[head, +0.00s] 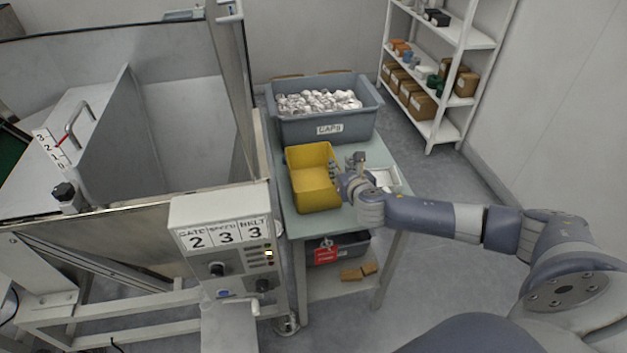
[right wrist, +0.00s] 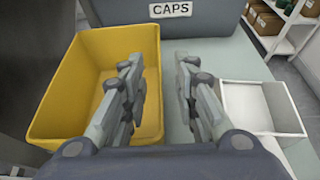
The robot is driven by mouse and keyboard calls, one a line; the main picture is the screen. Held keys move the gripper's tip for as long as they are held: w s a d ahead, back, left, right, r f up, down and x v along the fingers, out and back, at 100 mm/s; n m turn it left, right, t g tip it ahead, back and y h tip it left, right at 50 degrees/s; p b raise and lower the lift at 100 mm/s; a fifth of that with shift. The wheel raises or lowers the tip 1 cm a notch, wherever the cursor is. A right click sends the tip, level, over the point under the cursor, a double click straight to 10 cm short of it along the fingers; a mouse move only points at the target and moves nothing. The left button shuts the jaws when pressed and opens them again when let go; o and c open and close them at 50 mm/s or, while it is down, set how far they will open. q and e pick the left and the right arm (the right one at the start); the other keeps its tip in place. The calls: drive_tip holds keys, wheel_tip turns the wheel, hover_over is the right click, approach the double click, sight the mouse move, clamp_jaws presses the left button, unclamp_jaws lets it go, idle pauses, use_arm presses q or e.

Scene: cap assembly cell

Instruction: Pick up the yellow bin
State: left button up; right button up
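The yellow bin (head: 313,180) stands upright on the table, in front of the grey caps bin, and looks empty. It also fills the left part of the right wrist view (right wrist: 75,85). My right gripper (head: 342,174) is at the bin's right side. In the right wrist view the gripper (right wrist: 160,85) is open, with one finger over the bin's inside and the other outside its right wall. The right rim runs between the fingers, and I see no contact with it. My left gripper is not in view.
The grey caps bin (head: 295,127), full of pale caps, stands right behind the yellow bin. A white tray (head: 385,178) lies to the right on the table (head: 352,221). A control box (head: 222,222) and machine frame stand close on the left. A shelf (head: 443,97) is at the back right.

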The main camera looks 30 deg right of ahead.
drive_tip(key=shift+x, duration=2.55)
clamp_jaws()
drive_tip(key=shift+r, duration=0.1)
